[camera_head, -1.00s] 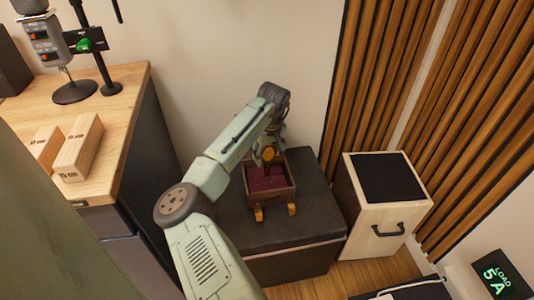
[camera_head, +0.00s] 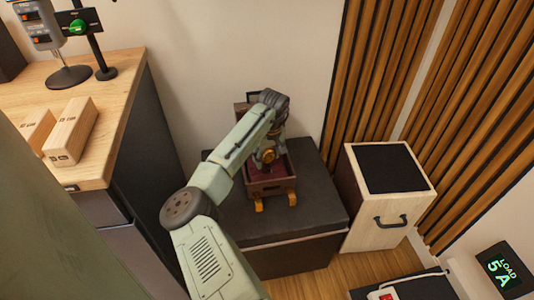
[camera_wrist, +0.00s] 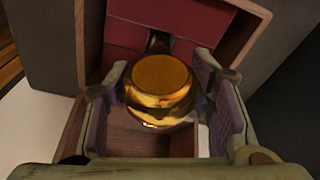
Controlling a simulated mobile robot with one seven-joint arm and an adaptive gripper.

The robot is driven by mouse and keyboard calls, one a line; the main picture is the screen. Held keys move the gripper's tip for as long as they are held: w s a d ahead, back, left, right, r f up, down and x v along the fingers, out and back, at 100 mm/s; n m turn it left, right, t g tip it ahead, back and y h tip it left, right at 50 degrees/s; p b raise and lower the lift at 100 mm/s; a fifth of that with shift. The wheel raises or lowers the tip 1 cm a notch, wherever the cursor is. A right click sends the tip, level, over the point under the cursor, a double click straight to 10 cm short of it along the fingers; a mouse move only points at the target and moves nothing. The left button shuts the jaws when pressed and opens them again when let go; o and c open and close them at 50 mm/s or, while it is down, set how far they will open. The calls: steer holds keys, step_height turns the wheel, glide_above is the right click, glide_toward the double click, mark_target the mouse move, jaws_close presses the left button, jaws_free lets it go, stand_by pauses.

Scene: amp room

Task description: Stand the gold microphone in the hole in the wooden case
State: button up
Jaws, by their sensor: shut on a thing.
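The gold microphone (camera_wrist: 160,90) is between my gripper's fingers in the wrist view, its round flat end facing the camera. My gripper (camera_wrist: 160,72) is shut on it. The wooden case (camera_wrist: 240,40) has a dark red lining and lies beneath the microphone. A dark gap (camera_wrist: 158,42) in the lining shows just above the gold end; the microphone hides part of it. I cannot tell how far the microphone is inside. In the head view, the case (camera_head: 272,188) stands on a dark padded box, with my gripper (camera_head: 268,157) over it.
The dark padded box (camera_head: 225,215) carries the case. A pale cabinet with a black top (camera_head: 390,168) stands to its right. A wooden desk (camera_head: 115,120) with wooden blocks and a stand is at left. A slatted wall (camera_head: 390,80) rises behind at right.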

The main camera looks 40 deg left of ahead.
steer(key=shift+f, duration=0.1)
steer(key=o, duration=1.5)
steer(key=r, duration=0.4)
steer(key=d+r, duration=0.1)
steer(key=r, duration=0.7)
steer(key=shift+s+d, duration=0.35)
steer(key=shift+s, duration=0.05)
steer(key=shift+f, duration=0.1)
